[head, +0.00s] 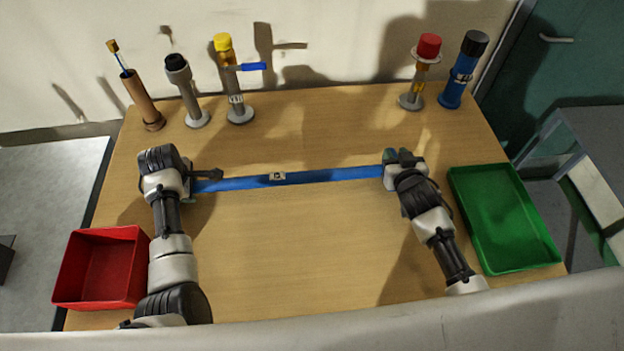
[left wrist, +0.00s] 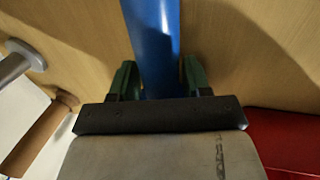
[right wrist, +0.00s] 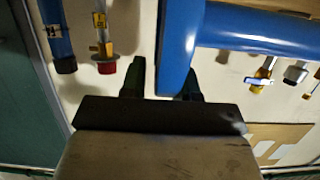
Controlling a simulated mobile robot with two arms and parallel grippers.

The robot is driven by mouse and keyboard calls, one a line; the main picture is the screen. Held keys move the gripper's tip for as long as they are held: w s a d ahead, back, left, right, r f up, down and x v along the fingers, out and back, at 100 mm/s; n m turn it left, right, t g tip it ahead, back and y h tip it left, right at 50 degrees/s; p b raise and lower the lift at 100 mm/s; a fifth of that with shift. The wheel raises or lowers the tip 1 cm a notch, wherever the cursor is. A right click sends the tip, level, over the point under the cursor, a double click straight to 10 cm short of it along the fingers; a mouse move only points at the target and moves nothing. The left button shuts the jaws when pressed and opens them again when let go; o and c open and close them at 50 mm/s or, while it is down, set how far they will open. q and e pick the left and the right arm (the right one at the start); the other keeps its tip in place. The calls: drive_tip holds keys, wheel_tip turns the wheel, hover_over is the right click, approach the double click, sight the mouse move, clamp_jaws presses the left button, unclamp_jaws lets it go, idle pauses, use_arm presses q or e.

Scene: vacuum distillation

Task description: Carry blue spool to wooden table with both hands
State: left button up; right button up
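The blue spool (head: 320,177) is a long blue pipe running crosswise between my two grippers over the wooden table (head: 290,240). A small white and black label sits on its middle. My left gripper (head: 195,186) is at its left end; in the left wrist view the green fingers (left wrist: 160,82) stand close against both sides of the pipe (left wrist: 152,40). My right gripper (head: 393,158) is at the right end; in the right wrist view its fingers (right wrist: 163,85) straddle a blue end piece (right wrist: 178,40), with a gap by the left finger. Its grip is unclear. I cannot tell the spool's height.
A red bin (head: 75,270) stands at the front left and a green tray (head: 520,225) at the right. Several upright tools and cylinders, including a yellow-topped one (head: 228,75) and a blue one (head: 462,72), line the back edge. The middle front of the table is clear.

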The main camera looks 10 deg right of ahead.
use_arm(q)
drive_tip(key=shift+o, duration=0.8)
drive_tip(key=shift+s+r, duration=0.1)
use_arm(e)
drive_tip(key=shift+o, duration=0.7)
drive_tip(key=shift+s+r, duration=0.1)
drive_tip(key=shift+s, duration=0.05)
use_arm(q)
drive_tip(key=shift+r, duration=0.15)
drive_tip(key=v, duration=1.1)
drive_tip(key=shift+r, duration=0.3)
use_arm(e)
drive_tip(key=v, duration=1.1)
drive_tip(key=shift+s, duration=0.4)
use_arm(q)
drive_tip(key=shift+s, duration=0.1)
use_arm(e)
drive_tip(key=shift+r, duration=0.1)
